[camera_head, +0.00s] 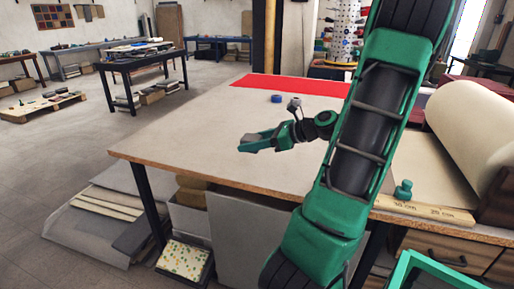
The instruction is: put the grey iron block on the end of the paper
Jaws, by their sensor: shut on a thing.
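My gripper (254,144) is above the left part of the big table, its fingers pointing left. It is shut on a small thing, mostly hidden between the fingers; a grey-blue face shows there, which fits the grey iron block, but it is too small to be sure. The cream paper (428,165) comes off a large roll at the right and lies flat on the table. My arm hides part of its left side. A teal block with a knob (403,190) stands near the paper's front edge, by a wooden ruler (425,212).
The large beige table (200,128) has wide free room around my gripper. A blue tape roll (277,99) and a red cloth (292,85) lie farther back. Other benches stand behind.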

